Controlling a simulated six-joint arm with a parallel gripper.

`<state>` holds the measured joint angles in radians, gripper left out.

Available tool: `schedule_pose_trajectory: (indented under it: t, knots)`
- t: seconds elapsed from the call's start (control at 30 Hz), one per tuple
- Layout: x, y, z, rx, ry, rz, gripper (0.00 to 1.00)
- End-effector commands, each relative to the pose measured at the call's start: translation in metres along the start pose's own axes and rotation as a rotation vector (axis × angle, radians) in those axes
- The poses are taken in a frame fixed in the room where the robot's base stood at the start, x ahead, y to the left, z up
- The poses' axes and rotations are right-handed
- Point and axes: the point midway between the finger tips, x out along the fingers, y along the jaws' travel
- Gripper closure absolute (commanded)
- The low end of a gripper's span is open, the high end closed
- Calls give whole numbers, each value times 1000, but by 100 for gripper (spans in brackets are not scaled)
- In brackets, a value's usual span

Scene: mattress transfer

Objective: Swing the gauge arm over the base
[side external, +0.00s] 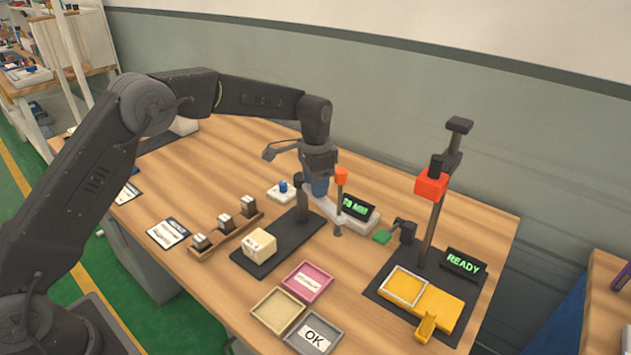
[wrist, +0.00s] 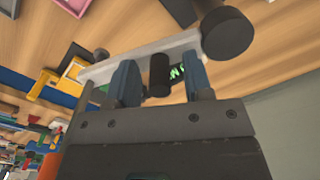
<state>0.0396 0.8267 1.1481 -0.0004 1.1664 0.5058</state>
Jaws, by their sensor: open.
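The gauge arm (side external: 330,209), a pale bar, reaches right from a dark post (side external: 303,208) on the black base plate (side external: 262,256). An orange-topped rod (side external: 341,177) stands through it. The arm points off the plate's right side. A cream block (side external: 259,243) sits on the plate's near part. My gripper (side external: 319,190) is low over the arm beside the post. In the wrist view, my gripper's blue fingers (wrist: 160,82) are apart at the pale bar (wrist: 140,55), with a black peg (wrist: 159,75) between them. Whether they touch the peg is unclear.
A lit display (side external: 357,207) stands just behind the arm. Right are a READY display (side external: 463,263), a tall post with a red head (side external: 431,185) and a yellow fixture (side external: 436,305). Trays (side external: 278,310) lie in front; a wooden rack (side external: 226,234) is left.

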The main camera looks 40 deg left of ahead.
Motion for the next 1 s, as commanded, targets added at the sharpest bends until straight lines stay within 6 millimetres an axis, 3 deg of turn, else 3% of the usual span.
schedule_pose_trajectory:
  t: [0.2,0.67,1.0]
  knots:
    - [0,0,0,0,0,0,55]
    - [0,0,0,0,0,0,99]
    - [0,0,0,3,0,0,100]
